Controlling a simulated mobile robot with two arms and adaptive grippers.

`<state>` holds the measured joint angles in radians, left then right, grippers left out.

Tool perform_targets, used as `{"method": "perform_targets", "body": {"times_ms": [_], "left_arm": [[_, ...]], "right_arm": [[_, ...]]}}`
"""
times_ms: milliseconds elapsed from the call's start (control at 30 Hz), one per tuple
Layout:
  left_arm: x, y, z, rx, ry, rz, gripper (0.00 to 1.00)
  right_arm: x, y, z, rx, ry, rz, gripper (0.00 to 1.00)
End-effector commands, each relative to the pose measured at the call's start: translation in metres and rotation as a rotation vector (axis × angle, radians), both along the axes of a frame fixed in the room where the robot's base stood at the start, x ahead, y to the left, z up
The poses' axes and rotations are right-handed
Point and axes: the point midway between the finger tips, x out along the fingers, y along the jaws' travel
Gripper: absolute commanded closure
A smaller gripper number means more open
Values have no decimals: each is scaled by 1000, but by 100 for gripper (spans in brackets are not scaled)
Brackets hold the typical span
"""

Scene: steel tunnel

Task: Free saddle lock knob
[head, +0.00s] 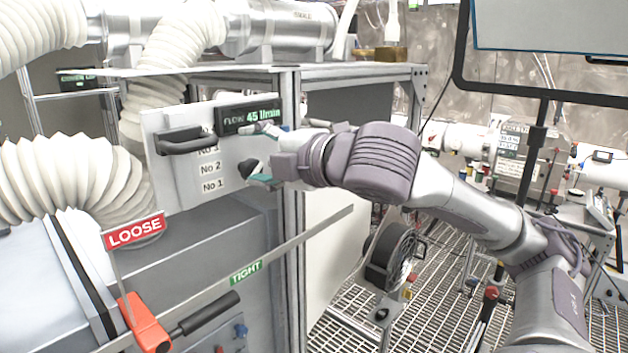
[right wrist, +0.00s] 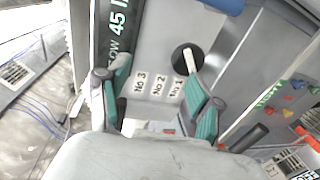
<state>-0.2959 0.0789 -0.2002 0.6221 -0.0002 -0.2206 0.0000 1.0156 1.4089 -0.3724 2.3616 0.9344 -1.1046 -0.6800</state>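A red clamp piece (head: 145,323) with a black handle (head: 206,313) sits on the metal rail at lower left, under a red LOOSE flag (head: 134,231). A green TIGHT label (head: 246,272) is farther along the rail. I cannot tell for sure which part is the saddle lock knob. A round black knob with a pale pointer (right wrist: 184,54) is on the panel by the No 1 to No 3 labels. My right gripper (head: 259,153) is open and empty in front of this panel; the knob lies beyond its fingertips (right wrist: 157,80). My left gripper is not in view.
The white panel (head: 175,183) carries a black bar handle (head: 185,141) and a flow display reading 45 l/min (head: 250,115). Large white corrugated hoses (head: 65,180) crowd the left. A black reel (head: 393,255) stands over the grating below my right arm.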

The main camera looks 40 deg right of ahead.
Motion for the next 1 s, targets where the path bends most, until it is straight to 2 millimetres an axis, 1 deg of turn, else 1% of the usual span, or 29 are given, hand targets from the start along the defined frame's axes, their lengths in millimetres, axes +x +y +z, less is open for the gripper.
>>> {"method": "perform_targets", "body": {"times_ms": [300,600,1000], "left_arm": [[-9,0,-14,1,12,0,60],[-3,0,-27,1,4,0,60],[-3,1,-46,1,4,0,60]], "right_arm": [[-22,-2,-6,-1,9,-1,35],[-43,-4,-7,-2,12,-3,35],[-71,-6,-8,-1,12,-2,35]]}}
